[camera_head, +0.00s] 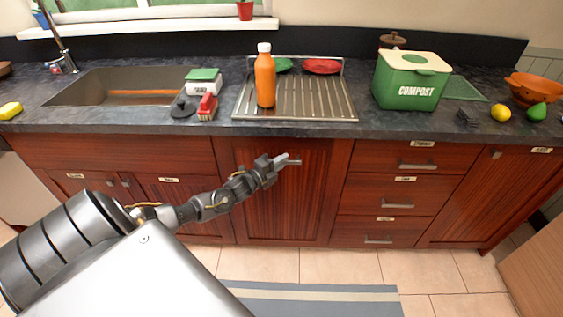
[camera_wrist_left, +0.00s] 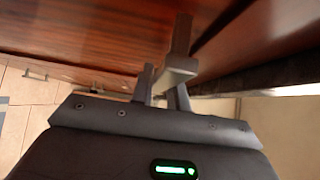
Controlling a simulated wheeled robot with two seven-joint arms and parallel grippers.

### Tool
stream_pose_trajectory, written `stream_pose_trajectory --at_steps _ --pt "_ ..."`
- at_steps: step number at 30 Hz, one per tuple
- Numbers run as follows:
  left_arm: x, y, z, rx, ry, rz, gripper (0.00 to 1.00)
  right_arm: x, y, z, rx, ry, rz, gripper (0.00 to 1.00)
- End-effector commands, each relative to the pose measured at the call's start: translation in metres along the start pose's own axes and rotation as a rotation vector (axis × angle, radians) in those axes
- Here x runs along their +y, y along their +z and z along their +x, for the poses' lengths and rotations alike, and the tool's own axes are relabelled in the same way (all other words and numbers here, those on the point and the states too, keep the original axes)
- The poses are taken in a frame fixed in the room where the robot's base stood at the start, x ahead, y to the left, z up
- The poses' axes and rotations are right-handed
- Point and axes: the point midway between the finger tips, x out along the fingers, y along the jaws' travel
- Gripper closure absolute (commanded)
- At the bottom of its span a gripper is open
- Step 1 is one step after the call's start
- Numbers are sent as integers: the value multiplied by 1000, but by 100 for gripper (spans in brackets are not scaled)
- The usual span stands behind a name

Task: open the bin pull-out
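The bin pull-out is most likely the dark red wood front (camera_head: 315,210) below the draining board, in the middle of the head view. Its short grey bar handle (camera_head: 293,162) is near the top. My left gripper (camera_head: 276,162) is at this handle, with the arm reaching in from the left. In the left wrist view, the left gripper's fingers (camera_wrist_left: 162,88) are close to the pale grey handle (camera_wrist_left: 178,70), which partly covers one finger. Whether they are closed on it is unclear. The front looks roughly in line with its neighbours. My right gripper is not in view.
Three drawers (camera_head: 397,205) are to the right and cabinet doors (camera_head: 170,205) to the left. The dark counter (camera_head: 330,128) above holds an orange bottle (camera_head: 265,78) and a green compost box (camera_head: 408,82). Tiled floor (camera_head: 330,268) and a grey mat (camera_head: 320,302) lie in front.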

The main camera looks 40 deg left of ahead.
Motion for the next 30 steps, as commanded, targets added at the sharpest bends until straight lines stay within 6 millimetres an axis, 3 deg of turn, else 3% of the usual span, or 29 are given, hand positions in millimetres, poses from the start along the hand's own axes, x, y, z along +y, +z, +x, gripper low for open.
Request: stream_pose_trajectory --at_steps 14,20,24,30 --pt "-2 -10 -11 1 4 -3 100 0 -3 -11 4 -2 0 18" --pt "-5 -43 -44 2 8 -6 100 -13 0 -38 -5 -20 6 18" --pt "-6 -76 -77 2 9 -8 100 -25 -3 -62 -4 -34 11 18" --pt "-5 -127 -128 1 9 -8 100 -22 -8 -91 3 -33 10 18"
